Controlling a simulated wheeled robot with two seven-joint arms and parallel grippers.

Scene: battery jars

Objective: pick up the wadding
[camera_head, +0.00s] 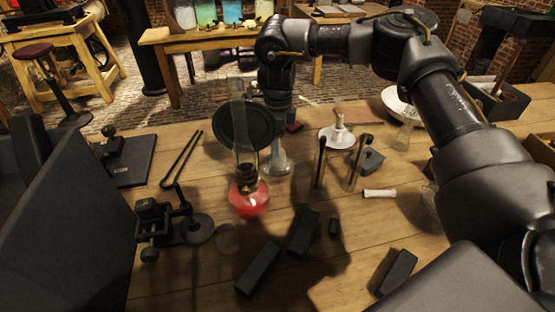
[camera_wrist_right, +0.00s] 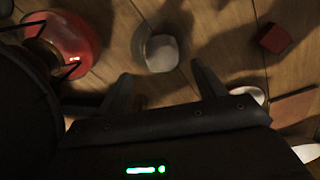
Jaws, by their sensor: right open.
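I cannot tell for certain which pale item is the wadding. A small white roll (camera_head: 380,193) lies on the table right of centre. A clear glass vessel (camera_head: 278,160) stands below my right gripper (camera_head: 279,118). In the right wrist view the glass vessel (camera_wrist_right: 160,52) shows a whitish patch inside or under it. My right gripper (camera_wrist_right: 163,84) also shows there, with its fingers spread and nothing between them; the glass is beyond the tips, apart from them. My left gripper is out of view.
A red oil lamp (camera_head: 248,200) with a tall glass chimney and dark disc (camera_head: 245,125) stands close left of the gripper. Dark rods (camera_head: 320,162), a white dish (camera_head: 337,137) and black blocks (camera_head: 303,232) lie around. Bare wood shows at front centre.

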